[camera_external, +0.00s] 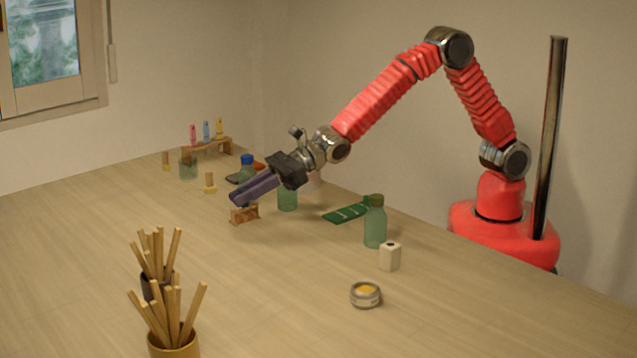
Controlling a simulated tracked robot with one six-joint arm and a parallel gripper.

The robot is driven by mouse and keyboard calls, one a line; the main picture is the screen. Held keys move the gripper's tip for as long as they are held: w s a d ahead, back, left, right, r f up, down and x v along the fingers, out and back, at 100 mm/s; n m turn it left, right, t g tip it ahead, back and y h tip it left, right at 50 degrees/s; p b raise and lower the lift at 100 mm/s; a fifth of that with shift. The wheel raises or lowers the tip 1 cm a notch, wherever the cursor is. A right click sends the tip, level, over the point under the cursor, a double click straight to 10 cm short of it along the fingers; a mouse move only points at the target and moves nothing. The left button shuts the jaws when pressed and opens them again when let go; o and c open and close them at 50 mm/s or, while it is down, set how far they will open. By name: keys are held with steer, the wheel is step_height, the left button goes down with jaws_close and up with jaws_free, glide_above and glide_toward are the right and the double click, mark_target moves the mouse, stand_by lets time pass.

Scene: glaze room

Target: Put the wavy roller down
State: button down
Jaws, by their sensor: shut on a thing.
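My gripper (240,196) reaches left and down over the table, its long purple-grey fingers closed. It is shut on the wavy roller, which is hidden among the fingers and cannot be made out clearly. A small brown wooden stand (244,215) is directly below the fingertips in the picture. Whether the fingers or the roller touch it, I cannot tell.
Near my gripper are a green bottle (287,198) and a blue-capped bottle (246,170). A green tray (346,212), tall bottle (375,226), white bottle (390,258) and round tin (365,295) lie right. Stick-filled pots (174,347) stand in front. The left-middle table is clear.

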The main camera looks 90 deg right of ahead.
mark_target(252, 210)
steer(key=shift+f, duration=1.85)
steer(key=shift+f, duration=0.4)
steer(key=shift+s+f, duration=0.15)
steer(key=shift+f, duration=0.35)
steer(key=c, duration=1.7)
jaws_free()
steer(key=shift+d+f, duration=0.1)
steer(key=shift+f, duration=0.05)
steer(key=shift+o, duration=0.3)
steer(key=shift+r, duration=0.25)
steer(key=shift+r, duration=0.1)
